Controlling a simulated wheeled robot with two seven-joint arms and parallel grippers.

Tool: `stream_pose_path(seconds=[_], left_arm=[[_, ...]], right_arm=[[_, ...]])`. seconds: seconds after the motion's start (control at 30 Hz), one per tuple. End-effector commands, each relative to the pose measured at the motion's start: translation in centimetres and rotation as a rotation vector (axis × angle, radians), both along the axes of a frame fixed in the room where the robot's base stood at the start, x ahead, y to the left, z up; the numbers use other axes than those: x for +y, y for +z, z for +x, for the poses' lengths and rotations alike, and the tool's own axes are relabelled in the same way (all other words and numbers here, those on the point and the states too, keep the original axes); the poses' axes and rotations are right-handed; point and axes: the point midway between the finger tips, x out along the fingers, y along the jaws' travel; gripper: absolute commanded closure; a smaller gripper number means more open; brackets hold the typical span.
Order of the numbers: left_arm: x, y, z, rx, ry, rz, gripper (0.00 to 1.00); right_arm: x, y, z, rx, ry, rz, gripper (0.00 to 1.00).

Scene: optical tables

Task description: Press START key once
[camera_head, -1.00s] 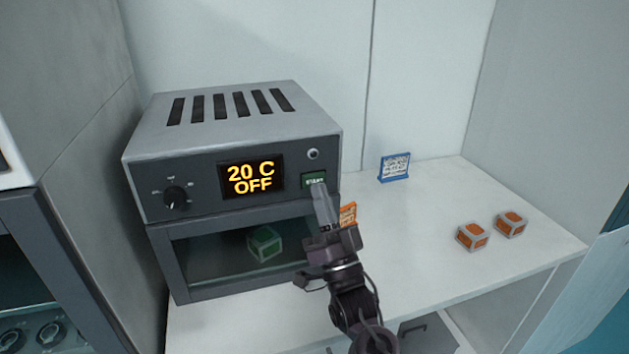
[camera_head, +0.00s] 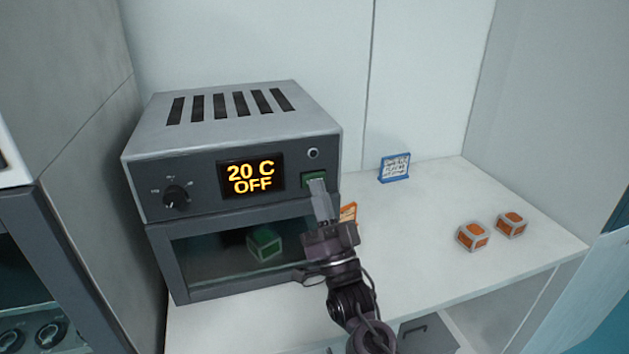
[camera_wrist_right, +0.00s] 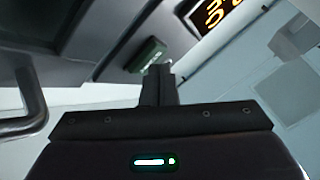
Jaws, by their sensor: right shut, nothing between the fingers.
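The oven (camera_head: 235,130) stands at the left of the shelf, and its display (camera_head: 251,177) reads "20 C" and "OFF". The green START key (camera_head: 311,175) is on the right of its front panel, partly covered by my fingertips. The key also shows in the right wrist view as a green block (camera_wrist_right: 146,54) just beyond the fingertips. My right gripper (camera_head: 318,185) is shut and empty, pointing up at the key's lower part; it also shows in the right wrist view (camera_wrist_right: 158,72). I cannot tell whether it touches the key. My left gripper is not in view.
A round knob (camera_head: 175,197) is on the panel's left. A green cube (camera_head: 264,244) sits behind the oven's glass door. Two orange cubes (camera_head: 472,237) (camera_head: 511,225), a blue sign (camera_head: 395,167) and an orange sign (camera_head: 348,213) stand on the shelf.

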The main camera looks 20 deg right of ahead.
Motion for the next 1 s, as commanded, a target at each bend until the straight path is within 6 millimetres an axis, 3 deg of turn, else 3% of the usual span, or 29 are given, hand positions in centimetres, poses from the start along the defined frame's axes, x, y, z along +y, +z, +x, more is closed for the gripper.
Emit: stream_pose_path(seconds=[0.67,1.0], left_arm=[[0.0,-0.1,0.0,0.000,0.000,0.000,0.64],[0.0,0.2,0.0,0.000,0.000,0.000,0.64]], right_arm=[[0.0,0.0,0.5,-0.001,0.000,0.001,1.00],[0.0,0.0,-0.8,0.001,0.000,0.000,1.00]])
